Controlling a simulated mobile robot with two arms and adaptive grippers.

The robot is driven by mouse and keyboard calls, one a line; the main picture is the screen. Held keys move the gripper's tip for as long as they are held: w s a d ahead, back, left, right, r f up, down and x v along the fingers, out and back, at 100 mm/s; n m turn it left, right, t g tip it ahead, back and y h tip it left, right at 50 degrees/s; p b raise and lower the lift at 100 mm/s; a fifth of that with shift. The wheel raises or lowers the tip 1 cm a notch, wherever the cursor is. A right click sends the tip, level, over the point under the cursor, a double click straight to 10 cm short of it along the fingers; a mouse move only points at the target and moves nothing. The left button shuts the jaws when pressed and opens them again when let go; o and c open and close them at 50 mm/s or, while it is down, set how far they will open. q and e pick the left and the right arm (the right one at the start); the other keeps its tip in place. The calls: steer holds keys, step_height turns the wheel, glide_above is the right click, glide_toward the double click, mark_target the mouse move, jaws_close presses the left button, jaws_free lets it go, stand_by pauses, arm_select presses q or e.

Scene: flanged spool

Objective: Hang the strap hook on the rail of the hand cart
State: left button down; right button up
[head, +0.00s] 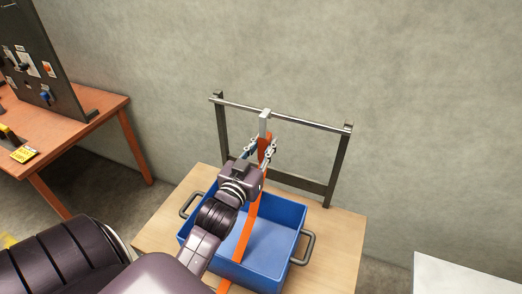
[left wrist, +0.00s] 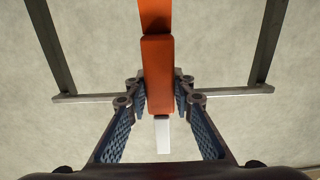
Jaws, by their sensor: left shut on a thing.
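The strap hook has a pale grey metal end (head: 265,119) and an orange grip (left wrist: 158,75), with an orange strap (head: 248,230) hanging from it across the blue bin. My left gripper (head: 264,148) is shut on the orange grip; the left wrist view shows a finger pad on each side of it. The cart's metal rail (head: 310,122) runs between two dark posts. The hook's grey end overlaps the rail in the head view and reaches past it in the left wrist view (left wrist: 162,136). Whether it touches the rail I cannot tell. My right gripper is out of view.
A blue bin (head: 297,232) with dark side handles sits on the cart's wooden deck (head: 345,240) below the rail. An orange table (head: 85,125) with a dark tool board (head: 45,60) stands at the left. A white surface (head: 470,275) is at lower right. A grey wall is behind.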

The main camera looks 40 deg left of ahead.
arm_select(q)
steer(key=shift+b+x, duration=0.35)
steer(key=shift+x, duration=1.1)
steer(key=shift+w+a+f+b, duration=0.25)
steer(key=shift+w+f+b, duration=0.45)
steer(key=shift+w+b, duration=0.2)
steer(key=shift+w+a+f+b, duration=0.25)
steer(key=shift+w+f+b, duration=0.5)
steer(key=shift+w, duration=0.3)
steer(key=c, duration=1.6)
jaws_free()
steer(key=v, duration=1.2)
